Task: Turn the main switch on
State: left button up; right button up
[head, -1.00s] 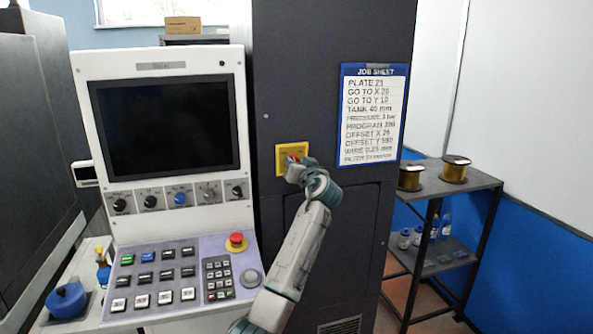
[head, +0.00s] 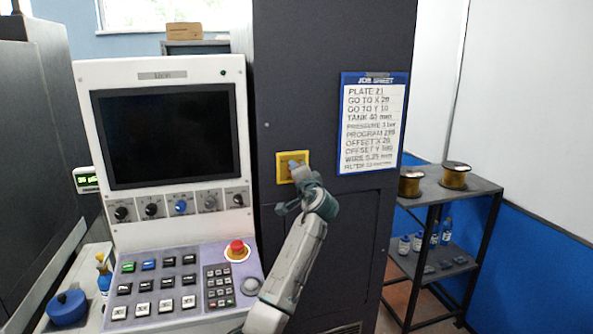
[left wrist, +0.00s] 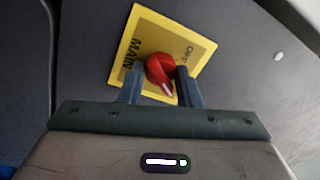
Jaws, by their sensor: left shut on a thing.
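The main switch is a red rotary knob (left wrist: 160,68) on a yellow plate (left wrist: 128,58) marked MAIN and OFF. The plate (head: 282,168) is on the front of the dark cabinet in the head view. My left gripper (left wrist: 159,74) is shut on the red knob, with one finger on each side. The knob's white mark points toward the bottom of the left wrist view, away from the OFF label. In the head view my left gripper (head: 297,172) covers the knob. My right gripper is in neither view.
A control console (head: 85,190) with a dark screen (head: 165,130) and a red stop button (head: 237,247) stands left of the cabinet. A job sheet (head: 373,120) hangs right of the switch. A shelf (head: 480,185) with spools is at right. A small display (head: 87,180) glows green.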

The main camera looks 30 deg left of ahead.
pick_arm(q)
jog(key=shift+m+p, duration=0.4)
jog(key=shift+m, duration=0.6)
jog(key=o, duration=1)
jog(key=shift+c, duration=0.2)
jog(key=b+v, duration=0.4)
jog(key=v, duration=0.6)
jog(key=shift+s+d+b, duration=0.25)
jog(key=shift+s+b, duration=0.1)
jog(key=shift+b, duration=0.05)
